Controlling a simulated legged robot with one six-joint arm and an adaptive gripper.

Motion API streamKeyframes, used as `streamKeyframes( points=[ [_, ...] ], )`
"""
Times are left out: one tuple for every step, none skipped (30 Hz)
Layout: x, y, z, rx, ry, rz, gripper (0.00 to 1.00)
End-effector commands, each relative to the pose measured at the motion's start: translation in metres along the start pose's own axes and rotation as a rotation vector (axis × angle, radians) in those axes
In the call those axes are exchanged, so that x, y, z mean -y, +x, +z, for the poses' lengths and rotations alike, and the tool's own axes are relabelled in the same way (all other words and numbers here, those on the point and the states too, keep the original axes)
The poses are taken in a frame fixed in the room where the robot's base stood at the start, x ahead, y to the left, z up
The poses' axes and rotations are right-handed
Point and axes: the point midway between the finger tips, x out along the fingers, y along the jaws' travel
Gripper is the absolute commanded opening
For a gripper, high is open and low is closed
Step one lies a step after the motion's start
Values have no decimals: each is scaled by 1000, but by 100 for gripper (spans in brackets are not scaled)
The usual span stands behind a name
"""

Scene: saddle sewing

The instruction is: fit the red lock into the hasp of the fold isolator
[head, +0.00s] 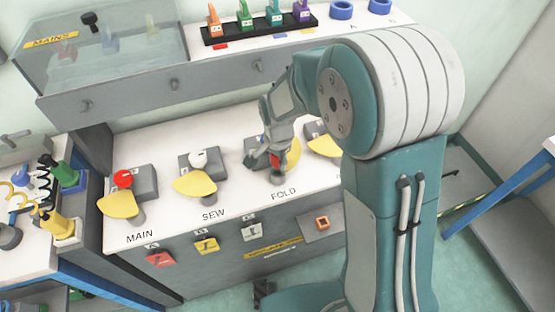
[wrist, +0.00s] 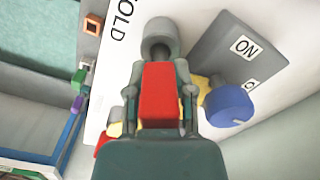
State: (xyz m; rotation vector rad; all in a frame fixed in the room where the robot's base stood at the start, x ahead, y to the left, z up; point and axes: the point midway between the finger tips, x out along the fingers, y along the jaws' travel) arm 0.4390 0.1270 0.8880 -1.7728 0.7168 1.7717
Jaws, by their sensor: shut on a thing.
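My gripper (wrist: 160,110) is shut on the red lock (wrist: 160,92). The lock's red body sits between the two fingers in the wrist view, with a rounded grey part (wrist: 160,38) beyond it. The fold isolator (wrist: 228,50) is a grey box marked ON, with a blue knob (wrist: 229,105) right of the lock. Bits of its yellow hasp (wrist: 203,88) show beside the fingers. In the head view my gripper (head: 268,158) is over the isolator above the word FOLD, with the yellow hasp (head: 290,168) partly hidden. Whether the shackle passes through the hasp cannot be told.
The MAIN isolator (head: 138,183) with a red knob and the SEW isolator (head: 200,170) with a white knob stand to the left. Red (head: 160,257), yellow (head: 207,244) and white (head: 251,231) tags are on the bench front. A grey shelf (head: 255,70) runs behind.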

Motion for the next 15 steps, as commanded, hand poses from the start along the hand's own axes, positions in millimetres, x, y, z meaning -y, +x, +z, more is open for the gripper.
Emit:
streamKeyframes(
  points=[
    [0, 1, 0, 0, 0, 0, 0],
    [0, 2, 0, 0, 0, 0, 0],
    [0, 2, 0, 0, 0, 0, 0],
    [0, 3, 0, 0, 0, 0, 0],
    [0, 4, 0, 0, 0, 0, 0],
    [0, 4, 0, 0, 0, 0, 0],
    [0, 5, 0, 0, 0, 0, 0],
    [0, 6, 0, 0, 0, 0, 0],
    [0, 6, 0, 0, 0, 0, 0],
    [0, 7, 0, 0, 0, 0, 0],
    [0, 7, 0, 0, 0, 0, 0],
    [0, 8, 0, 0, 0, 0, 0],
    [0, 8, 0, 0, 0, 0, 0],
    [0, 9, 0, 0, 0, 0, 0],
    [0, 10, 0, 0, 0, 0, 0]
  ],
)
